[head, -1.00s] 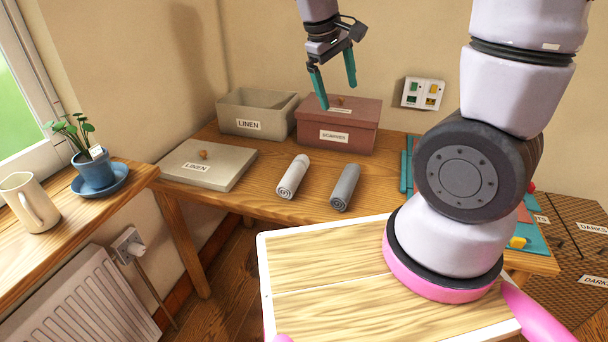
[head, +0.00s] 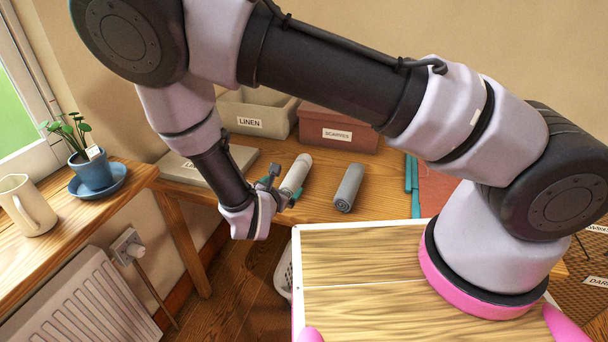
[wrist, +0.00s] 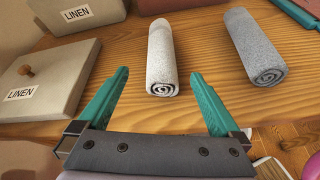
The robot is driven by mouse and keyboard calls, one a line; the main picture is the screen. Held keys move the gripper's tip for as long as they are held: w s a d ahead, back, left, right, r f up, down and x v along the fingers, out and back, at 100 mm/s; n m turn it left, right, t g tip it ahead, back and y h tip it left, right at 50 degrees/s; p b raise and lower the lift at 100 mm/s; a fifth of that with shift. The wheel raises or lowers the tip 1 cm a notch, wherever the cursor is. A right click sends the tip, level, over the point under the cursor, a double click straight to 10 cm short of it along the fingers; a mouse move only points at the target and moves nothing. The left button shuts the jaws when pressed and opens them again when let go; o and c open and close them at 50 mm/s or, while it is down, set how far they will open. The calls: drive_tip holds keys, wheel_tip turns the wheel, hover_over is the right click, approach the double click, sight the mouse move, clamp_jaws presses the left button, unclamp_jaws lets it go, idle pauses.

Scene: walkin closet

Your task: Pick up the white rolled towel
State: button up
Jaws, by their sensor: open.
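The white rolled towel (head: 296,174) lies on the wooden table near its front edge. In the wrist view the white rolled towel (wrist: 161,58) lies lengthwise ahead of my gripper, between the lines of the two fingers. In the head view my gripper (head: 279,190) is low at the towel's near end, partly hidden by my own wrist.
A grey rolled towel (head: 348,188) lies just right of the white one. A flat LINEN lid (wrist: 46,80) lies to the left. A LINEN box (head: 256,113) and a maroon SCARVES box (head: 336,131) stand behind. A potted plant (head: 92,170) and a jug (head: 29,205) stand far left.

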sight(287, 185)
drive_tip(key=shift+s+a+f+n, duration=0.15)
drive_tip(key=shift+f+n, duration=0.15)
drive_tip(key=shift+f, duration=0.4)
drive_tip(key=x, duration=0.5)
drive_tip(key=shift+w, duration=0.35)
drive_tip(key=x, duration=0.5)
drive_tip(key=shift+f, duration=0.1)
drive_tip(key=shift+s, duration=0.1)
drive_tip(key=c, duration=1.3)
